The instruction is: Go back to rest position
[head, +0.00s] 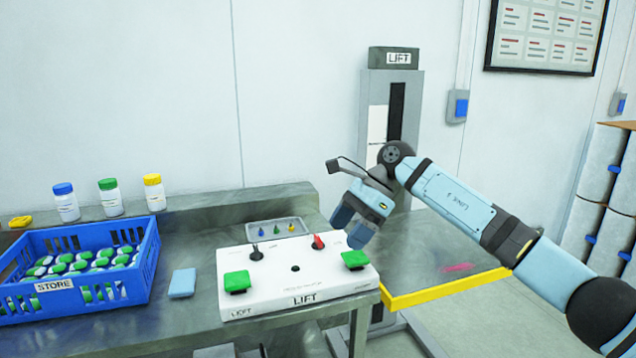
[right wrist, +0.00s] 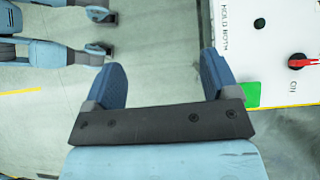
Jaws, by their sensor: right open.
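My right gripper (head: 350,228) is open and empty. In the head view it hangs above the back right part of the white LIFT control box (head: 270,264), with its fingers pointing down. In the right wrist view the blue fingers of this gripper (right wrist: 162,65) stand wide apart with only floor between them. The box (right wrist: 268,25) shows at the right there, with a green button (right wrist: 240,94) and a red switch (right wrist: 303,62). In the head view the box bears a left green button (head: 236,281) and a right green button (head: 355,260). My left gripper is not seen.
A blue STORE crate (head: 127,287) of green-capped bottles stands left on the steel table (head: 193,252). Three capped bottles stand on the back ledge. A yellow-edged platform (head: 440,288) lies right of the box, before the LIFT column (head: 415,110). Stacked drums (head: 600,190) stand far right.

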